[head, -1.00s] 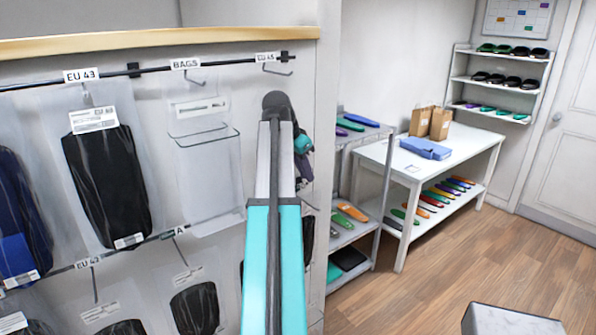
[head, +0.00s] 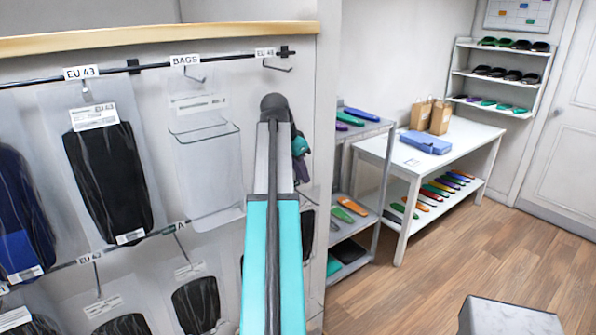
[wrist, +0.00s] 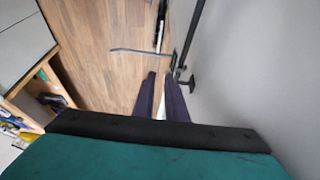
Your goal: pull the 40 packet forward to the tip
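My arm stands upright in front of the rack in the head view and hides part of it. My gripper shows only as a teal and dark piece (head: 301,160) at the arm's right. In the wrist view my gripper's two dark fingers (wrist: 161,98) are apart, with a pale strip seen between them. I see no packet clearly held. A hook (head: 278,67) at the rack's top right is bare, and its EU label (head: 265,52) is too blurred to read surely. I cannot make out a packet marked 40; one may be behind my arm.
A black packet (head: 108,180) hangs under the EU 43 label (head: 82,73). A clear holder (head: 207,170) is below the BAGS label (head: 185,61). More packets hang lower. A white table (head: 470,135) and shelves stand at right, with open floor (head: 420,275) before them.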

